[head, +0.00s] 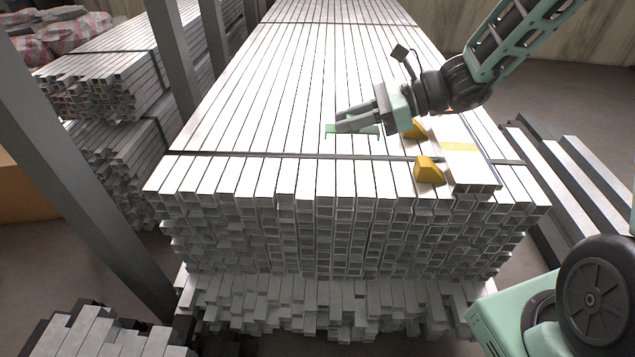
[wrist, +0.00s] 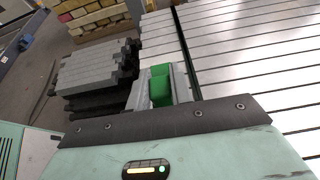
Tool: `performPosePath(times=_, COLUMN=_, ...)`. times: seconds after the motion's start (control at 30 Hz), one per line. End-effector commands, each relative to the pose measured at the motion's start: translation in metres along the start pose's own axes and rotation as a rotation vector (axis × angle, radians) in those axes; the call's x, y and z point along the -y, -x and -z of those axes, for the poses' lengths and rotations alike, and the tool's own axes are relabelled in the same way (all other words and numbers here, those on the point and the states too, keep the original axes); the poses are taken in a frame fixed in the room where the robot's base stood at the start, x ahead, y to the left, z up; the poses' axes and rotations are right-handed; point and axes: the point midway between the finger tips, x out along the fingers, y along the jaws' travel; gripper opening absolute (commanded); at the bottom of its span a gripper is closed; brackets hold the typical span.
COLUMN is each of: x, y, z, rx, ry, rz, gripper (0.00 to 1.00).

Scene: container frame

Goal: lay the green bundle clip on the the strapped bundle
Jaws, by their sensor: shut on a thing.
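The strapped bundle (head: 230,185) is a large stack of pale square metal tubes with dark straps across its top. My gripper (head: 338,126) is over the top of the bundle, behind the front strap. It is shut on the green bundle clip (head: 330,131), whose thin green ends show on both sides of the fingers. In the wrist view the clip (wrist: 160,88) is a green block between the two fingers (wrist: 162,90). I cannot tell whether the clip touches the tubes.
Yellow wedge blocks (head: 428,171) and a short pale beam with a yellow band (head: 460,147) lie on the bundle's right side. Grey posts (head: 85,160) stand at the left. More tube stacks (head: 100,85) lie beyond them. The bundle's top left is clear.

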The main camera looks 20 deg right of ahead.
Motion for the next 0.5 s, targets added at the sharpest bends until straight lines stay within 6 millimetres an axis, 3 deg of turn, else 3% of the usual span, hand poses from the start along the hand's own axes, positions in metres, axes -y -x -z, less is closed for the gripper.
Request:
performPosePath(times=0.2, x=-0.001, y=-0.017, z=0.041, rx=0.001, ry=-0.006, rz=0.001, gripper=0.0)
performPosePath(times=0.5, x=0.0, y=-0.027, z=0.065, rx=0.0, ry=-0.004, rz=0.002, gripper=0.0)
